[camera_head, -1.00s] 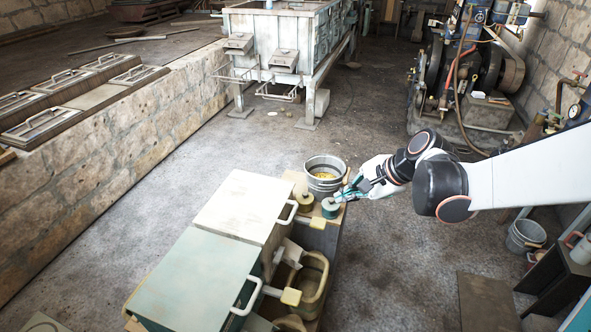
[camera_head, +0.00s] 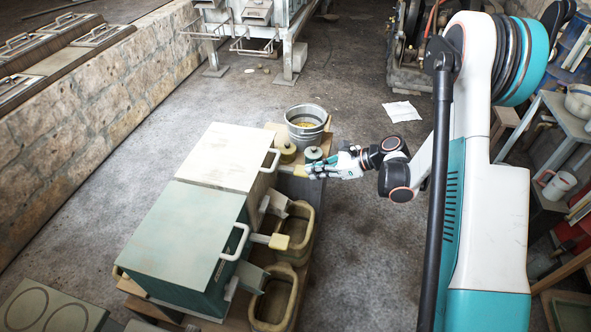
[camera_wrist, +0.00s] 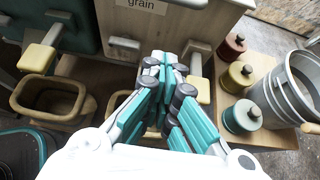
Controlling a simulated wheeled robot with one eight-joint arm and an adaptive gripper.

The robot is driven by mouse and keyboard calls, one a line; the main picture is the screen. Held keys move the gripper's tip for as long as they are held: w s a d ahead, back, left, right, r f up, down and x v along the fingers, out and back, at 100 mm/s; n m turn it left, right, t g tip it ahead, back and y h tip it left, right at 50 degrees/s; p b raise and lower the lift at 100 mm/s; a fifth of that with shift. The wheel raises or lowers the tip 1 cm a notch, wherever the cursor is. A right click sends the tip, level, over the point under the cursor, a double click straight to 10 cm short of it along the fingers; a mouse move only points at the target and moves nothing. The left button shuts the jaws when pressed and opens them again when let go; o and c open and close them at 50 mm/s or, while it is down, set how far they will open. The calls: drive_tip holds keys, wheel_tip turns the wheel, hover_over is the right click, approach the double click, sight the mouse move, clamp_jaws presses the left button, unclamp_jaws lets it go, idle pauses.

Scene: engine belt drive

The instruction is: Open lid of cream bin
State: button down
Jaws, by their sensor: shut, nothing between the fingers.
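The cream bin's lid (camera_head: 222,155) lies flat and closed, with a pale loop handle (camera_head: 271,160) at its right edge. The bin's front, labelled "grain" (camera_wrist: 150,4), shows in the wrist view. A lever with a pale yellow pad (camera_wrist: 201,90) sticks out low from this front. My gripper (camera_head: 306,171) is shut and empty in front of the bin, below lid height. In the wrist view its fingertips (camera_wrist: 172,68) are just left of the lever; I cannot tell if they touch it. The lid is out of the wrist view.
A green bin (camera_head: 212,225) with its own handle and lever stands beside it. Tubs (camera_head: 296,236) sit under the spouts. A metal bucket (camera_head: 306,128) and several small lidded jars (camera_wrist: 243,117) stand at the bench's far end. Floor to the right is partly clear.

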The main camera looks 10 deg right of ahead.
drive_tip(key=b+x, duration=0.3)
drive_tip(key=x, duration=0.6)
drive_tip(key=shift+w+a+r+b, duration=0.1)
drive_tip(key=shift+a+r+b, duration=0.1)
drive_tip(key=shift+r, duration=0.4)
drive_tip(key=shift+w+a+r+b, duration=0.1)
drive_tip(key=shift+a+r+b, duration=0.15)
drive_tip(key=shift+r, duration=0.35)
drive_tip(key=shift+w+a+r+b, duration=0.1)
drive_tip(key=shift+r+b, duration=0.1)
drive_tip(key=shift+r, duration=0.4)
